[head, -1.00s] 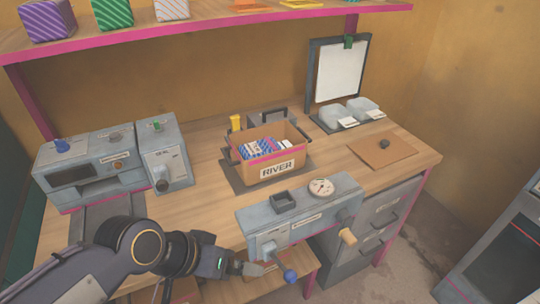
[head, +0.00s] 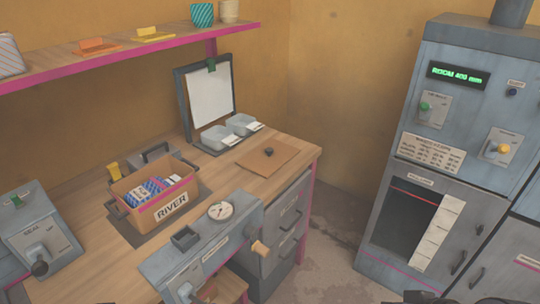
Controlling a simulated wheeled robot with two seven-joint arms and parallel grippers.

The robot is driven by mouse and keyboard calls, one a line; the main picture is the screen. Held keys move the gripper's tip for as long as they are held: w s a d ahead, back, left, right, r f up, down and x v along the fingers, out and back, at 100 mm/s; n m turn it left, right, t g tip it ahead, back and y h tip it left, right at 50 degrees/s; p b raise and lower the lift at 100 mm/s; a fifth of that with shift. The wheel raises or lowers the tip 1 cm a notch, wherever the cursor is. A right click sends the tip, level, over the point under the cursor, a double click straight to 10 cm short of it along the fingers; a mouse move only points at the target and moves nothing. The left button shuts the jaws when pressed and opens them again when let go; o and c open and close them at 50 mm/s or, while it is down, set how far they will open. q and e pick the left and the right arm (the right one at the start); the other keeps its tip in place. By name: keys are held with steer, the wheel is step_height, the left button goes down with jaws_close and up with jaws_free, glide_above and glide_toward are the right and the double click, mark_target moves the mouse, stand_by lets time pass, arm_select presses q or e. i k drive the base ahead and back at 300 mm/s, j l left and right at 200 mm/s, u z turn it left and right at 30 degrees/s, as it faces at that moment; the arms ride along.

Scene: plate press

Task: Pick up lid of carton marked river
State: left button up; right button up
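The carton marked RIVER (head: 148,208) stands open on the bench on a dark mat. Blue, white and red packets (head: 150,190) fill part of it. A flat brown square lid (head: 255,163) with a small dark knob (head: 269,152) lies on the bench to the right of the carton, near the bench's right end. It lies apart from the carton, and I see no marking on it. Neither gripper shows. Only dark slivers at the bottom edge show, possibly parts of my arms.
A grey press with a dial gauge (head: 220,210) stands in front of the carton. Two grey trays (head: 228,133) and a clipboard (head: 211,98) are behind the lid. A tall grey cabinet (head: 437,165) stands to the right, with bare floor (head: 325,265) between it and the bench.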

mark_target(264, 160)
steer(key=u, duration=0.35)
steer(key=l+u, duration=0.2)
steer(key=u, duration=0.25)
steer(key=i+l+u, duration=0.1)
steer(key=l+u, duration=0.15)
steer(key=u, duration=0.2)
steer(key=l+u, duration=0.25)
steer(key=u, duration=0.2)
steer(key=l+u, duration=0.5)
steer(key=l, duration=2.55)
